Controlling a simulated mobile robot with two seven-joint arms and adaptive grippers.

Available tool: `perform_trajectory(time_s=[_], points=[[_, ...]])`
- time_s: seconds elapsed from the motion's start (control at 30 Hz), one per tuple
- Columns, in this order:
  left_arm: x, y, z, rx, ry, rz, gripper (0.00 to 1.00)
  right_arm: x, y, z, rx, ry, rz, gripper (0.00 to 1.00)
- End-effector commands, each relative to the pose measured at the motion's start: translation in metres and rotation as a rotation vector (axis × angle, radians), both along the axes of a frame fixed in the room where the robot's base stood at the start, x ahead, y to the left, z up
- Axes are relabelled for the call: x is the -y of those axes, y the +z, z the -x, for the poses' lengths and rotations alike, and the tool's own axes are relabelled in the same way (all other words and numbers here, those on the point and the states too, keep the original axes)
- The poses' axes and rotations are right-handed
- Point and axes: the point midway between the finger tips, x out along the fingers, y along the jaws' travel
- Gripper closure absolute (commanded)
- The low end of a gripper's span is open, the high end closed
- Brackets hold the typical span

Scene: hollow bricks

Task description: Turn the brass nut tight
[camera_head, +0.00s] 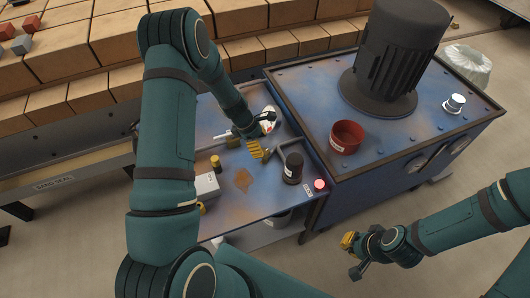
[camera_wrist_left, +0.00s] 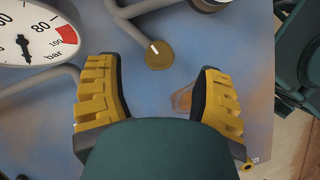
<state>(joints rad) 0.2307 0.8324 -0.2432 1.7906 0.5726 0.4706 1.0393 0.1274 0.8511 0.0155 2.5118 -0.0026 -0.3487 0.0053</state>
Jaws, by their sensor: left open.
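The round brass nut (camera_wrist_left: 159,55), with a white mark on its rim, sits by the end of a grey pipe in the left wrist view. My left gripper (camera_wrist_left: 160,100) is open, its two yellow-padded fingers wide apart, with the nut ahead of the gap and no contact visible. In the head view my left gripper (camera_head: 258,150) is over the blue bench, and I cannot make out the nut there; the gripper probably hides it. My right gripper (camera_head: 351,254) hangs over the floor at lower right, away from the bench; its finger opening is unclear.
A pressure gauge (camera_wrist_left: 35,35) lies close to the left of the nut. A black cylinder (camera_head: 293,168), red button (camera_head: 320,184), grey box (camera_head: 207,186) and small brass cylinder (camera_head: 215,162) are on the bench. A red bowl (camera_head: 347,137) stands on the blue cabinet (camera_head: 420,125).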

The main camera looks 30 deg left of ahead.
Motion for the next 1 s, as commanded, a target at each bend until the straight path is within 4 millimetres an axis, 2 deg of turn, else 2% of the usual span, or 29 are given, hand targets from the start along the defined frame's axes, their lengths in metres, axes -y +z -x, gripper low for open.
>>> perform_trajectory(time_s=[0.03,0.1,0.3,0.7,0.77,0.8,0.9,1.0], points=[[0.003,-0.011,-0.001,-0.002,0.000,0.001,0.33,0.000,-0.004,-0.001,0.001,0.000,0.000,1.00],[0.008,-0.021,-0.002,-0.001,-0.001,0.002,0.33,0.000,-0.006,-0.001,0.003,-0.001,0.000,1.00],[0.014,-0.038,-0.006,0.000,-0.001,0.000,0.33,0.000,-0.009,-0.002,0.005,-0.001,0.001,1.00],[0.016,-0.042,-0.007,0.001,-0.001,0.000,0.34,0.000,-0.010,-0.002,0.006,-0.001,0.001,1.00],[0.016,-0.042,-0.007,0.000,-0.001,0.000,0.55,0.000,-0.010,-0.002,0.006,-0.001,0.001,1.00],[0.016,-0.042,-0.007,0.000,-0.001,0.000,0.70,0.000,-0.010,-0.002,0.006,-0.001,0.001,1.00],[0.016,-0.042,-0.007,0.000,-0.001,0.000,1.00,0.000,-0.010,-0.002,0.006,-0.001,0.001,1.00],[0.016,-0.042,-0.006,0.000,-0.001,0.000,1.00,0.000,-0.010,-0.002,0.006,-0.001,0.001,1.00]])
